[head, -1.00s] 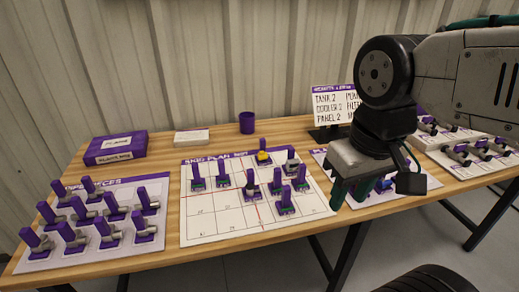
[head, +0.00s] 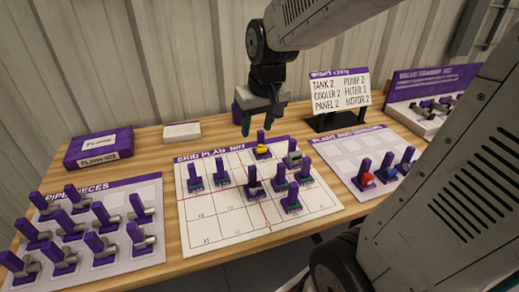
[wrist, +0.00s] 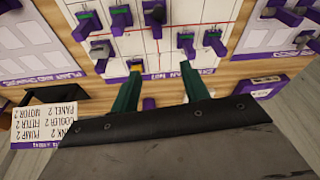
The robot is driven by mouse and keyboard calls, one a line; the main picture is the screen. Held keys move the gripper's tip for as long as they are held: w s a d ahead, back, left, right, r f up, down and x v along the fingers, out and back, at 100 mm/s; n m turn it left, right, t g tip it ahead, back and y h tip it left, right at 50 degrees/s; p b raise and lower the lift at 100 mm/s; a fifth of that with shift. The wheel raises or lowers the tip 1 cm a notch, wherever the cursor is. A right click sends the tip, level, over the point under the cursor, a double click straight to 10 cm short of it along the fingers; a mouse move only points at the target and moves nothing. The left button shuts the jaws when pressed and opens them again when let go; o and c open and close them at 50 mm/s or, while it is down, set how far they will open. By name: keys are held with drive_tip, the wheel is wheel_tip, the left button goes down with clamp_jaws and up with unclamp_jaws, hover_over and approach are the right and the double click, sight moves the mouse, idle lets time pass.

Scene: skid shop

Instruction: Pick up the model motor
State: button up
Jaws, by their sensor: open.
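My gripper (head: 259,122) is open and empty, above the back edge of the skid plan board (head: 215,222). A small yellow piece with a purple upright tab (head: 262,151) stands at that board's top edge, just below and in front of the fingers. In the wrist view the yellow piece (wrist: 137,68) shows by the tip of the left of my two green fingers (wrist: 160,70). Which piece is the model motor I cannot tell. A grey piece (head: 293,159) stands right of the yellow one, and several green-based pieces (head: 292,204) stand on the grid.
Pipe pieces stand on a sheet (head: 150,190) at left. A plant sheet (head: 345,150) at right holds red and blue pieces. A sign (head: 340,92) listing parts, a purple cup (head: 236,113) and a purple box (head: 98,148) stand behind. The plan's front left is bare.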

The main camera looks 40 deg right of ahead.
drive_tip(key=w+d+f, duration=0.5)
drive_tip(key=w+d, duration=0.1)
drive_tip(key=w, duration=0.2)
drive_tip(key=m+t+h, duration=0.1)
drive_tip(key=m, duration=0.1)
hover_over(262, 135)
drive_tip(key=s, duration=0.3)
drive_tip(key=f, duration=0.6)
drive_tip(key=shift+w+a+f, duration=0.2)
drive_tip(key=shift+a+f, duration=0.1)
drive_tip(key=shift+f, duration=0.1)
drive_tip(key=x, duration=0.8)
drive_tip(key=shift+w, duration=0.35)
clamp_jaws()
